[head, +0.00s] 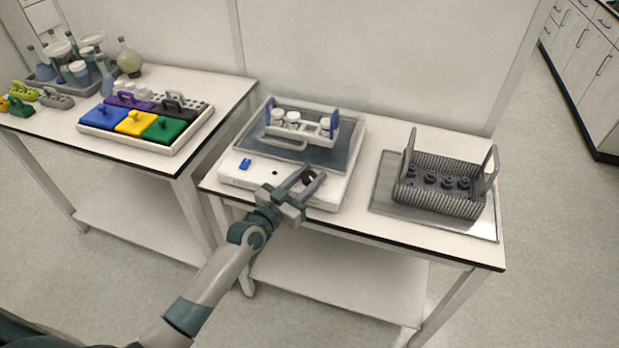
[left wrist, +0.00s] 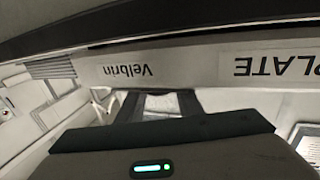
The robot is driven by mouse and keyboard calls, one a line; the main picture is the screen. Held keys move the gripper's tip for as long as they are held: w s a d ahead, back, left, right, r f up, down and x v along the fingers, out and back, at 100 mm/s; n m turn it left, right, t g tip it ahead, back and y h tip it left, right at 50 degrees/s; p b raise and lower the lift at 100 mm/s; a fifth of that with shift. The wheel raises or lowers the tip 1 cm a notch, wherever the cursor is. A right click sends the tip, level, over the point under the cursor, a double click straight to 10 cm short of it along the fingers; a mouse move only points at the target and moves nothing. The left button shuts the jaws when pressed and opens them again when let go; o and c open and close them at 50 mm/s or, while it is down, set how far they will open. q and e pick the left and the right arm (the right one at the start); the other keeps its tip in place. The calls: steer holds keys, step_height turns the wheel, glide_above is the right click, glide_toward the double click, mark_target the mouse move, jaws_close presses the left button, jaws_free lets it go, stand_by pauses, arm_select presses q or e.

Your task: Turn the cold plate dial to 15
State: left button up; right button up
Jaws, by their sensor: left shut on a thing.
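The cold plate (head: 232,172) is a white box with a dark top plate, standing on the middle bench. A blue switch (head: 245,164) and a small dark spot are on its sloped front face. My left gripper (head: 312,176) is at the right part of that front, its fingers shut on the dial (head: 308,179), a dark round knob mostly hidden between them. The dial's pointer and scale cannot be read. In the left wrist view the front panel (left wrist: 200,66) shows upside-down labels reading "Velbrin" and "PLATE". My right gripper is not in view.
A rack of white-capped jars (head: 292,126) stands on the cold plate. To the right, a metal tray (head: 384,196) holds a grey basket (head: 440,205) with dark pieces. The left bench has a coloured block set (head: 132,124) and glassware (head: 128,62).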

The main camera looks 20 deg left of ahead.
arm_select(q)
steer(key=o, duration=1)
steer(key=shift+r, duration=0.1)
steer(key=shift+o, duration=0.2)
steer(key=shift+s, duration=0.1)
steer(key=shift+s+a+f, duration=0.2)
steer(key=shift+s+a, duration=0.05)
steer(key=shift+s, duration=0.25)
steer(key=b+v, duration=0.3)
steer(key=v, duration=1.3)
steer(key=shift+r, duration=0.2)
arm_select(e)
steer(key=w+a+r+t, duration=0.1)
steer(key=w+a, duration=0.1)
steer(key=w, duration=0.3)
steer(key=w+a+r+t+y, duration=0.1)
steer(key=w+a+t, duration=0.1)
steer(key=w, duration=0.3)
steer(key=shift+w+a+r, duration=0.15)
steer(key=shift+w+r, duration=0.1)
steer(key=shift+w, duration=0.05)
arm_select(q)
steer(key=shift+f, duration=0.1)
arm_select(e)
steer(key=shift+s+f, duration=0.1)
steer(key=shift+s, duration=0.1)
